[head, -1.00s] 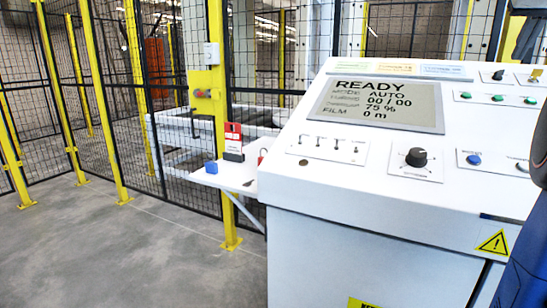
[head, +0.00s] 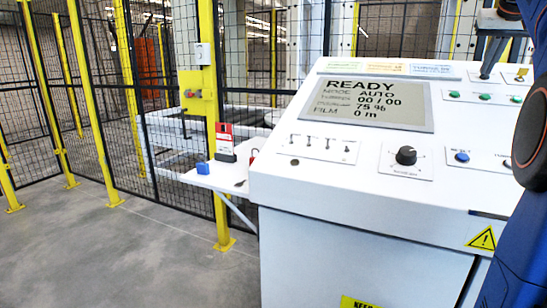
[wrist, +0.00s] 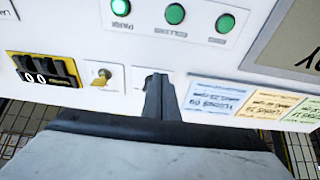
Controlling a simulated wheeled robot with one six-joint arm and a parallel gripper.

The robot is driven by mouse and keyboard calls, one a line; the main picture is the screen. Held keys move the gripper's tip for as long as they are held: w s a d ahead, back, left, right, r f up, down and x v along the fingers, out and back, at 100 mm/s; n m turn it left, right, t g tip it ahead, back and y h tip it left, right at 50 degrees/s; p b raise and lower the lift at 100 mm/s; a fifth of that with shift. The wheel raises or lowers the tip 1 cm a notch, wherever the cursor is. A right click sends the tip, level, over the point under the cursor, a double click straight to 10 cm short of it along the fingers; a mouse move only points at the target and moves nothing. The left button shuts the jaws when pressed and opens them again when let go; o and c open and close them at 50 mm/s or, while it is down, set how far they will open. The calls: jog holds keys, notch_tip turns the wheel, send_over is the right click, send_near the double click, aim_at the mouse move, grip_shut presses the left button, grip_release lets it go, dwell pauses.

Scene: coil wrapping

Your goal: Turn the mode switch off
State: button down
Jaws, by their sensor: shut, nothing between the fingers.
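The mode switch seems to be the black knob near the console's top right edge. In the head view it is now hidden behind my gripper (head: 485,73). In the wrist view, which looks from the far side, its white plate (wrist: 138,87) shows beside my gripper (wrist: 160,82), and the knob is mostly covered. My gripper is shut, empty, and pointing down at the switch; I cannot tell whether it touches. The knob's setting cannot be read. The display (head: 375,103) reads READY and MODE AUTO.
A key switch (wrist: 101,77) with a yellow key sits next to the mode switch. Green buttons (wrist: 175,14) and a counter (wrist: 45,72) are close by. Coloured labels (wrist: 262,104) lie on the other side. A black dial (head: 406,155) and small toggles (head: 320,142) are lower on the panel.

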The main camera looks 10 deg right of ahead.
jog(key=shift+w+d+f, duration=0.1)
jog(key=shift+w+f, duration=0.15)
jog(key=shift+f, duration=0.3)
jog(key=shift+d+r, duration=0.1)
jog(key=shift+d, duration=0.1)
dwell(0.4)
